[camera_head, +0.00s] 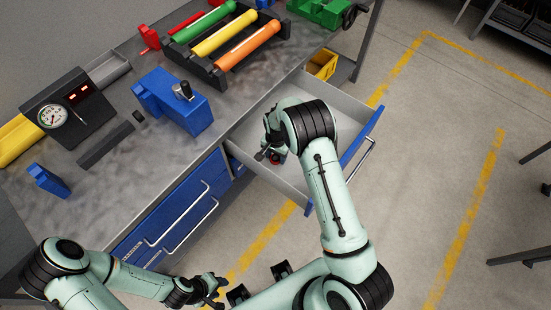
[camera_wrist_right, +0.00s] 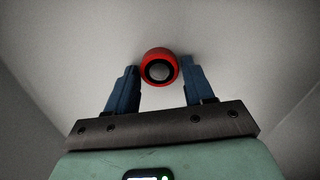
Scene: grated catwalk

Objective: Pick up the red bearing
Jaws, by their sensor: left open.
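The red bearing (camera_wrist_right: 159,66), a red ring with a dark and grey centre, lies in the open drawer (camera_head: 345,105). In the head view it shows as a small red patch (camera_head: 275,161), mostly hidden by my right gripper (camera_head: 268,156). In the right wrist view, my right gripper (camera_wrist_right: 160,78) has its two blue fingers on either side of the bearing near the tips. A narrow gap shows at the right finger; contact at the left finger is unclear. My left gripper (camera_head: 216,289) is open and empty, low in front of the blue drawers.
The drawer walls stand close around my right gripper. On the bench are a blue block-shaped fixture (camera_head: 178,102), a gauge box (camera_head: 65,110), and a rack with coloured rollers (camera_head: 225,40). A yellow bin (camera_head: 322,64) sits beyond the drawer.

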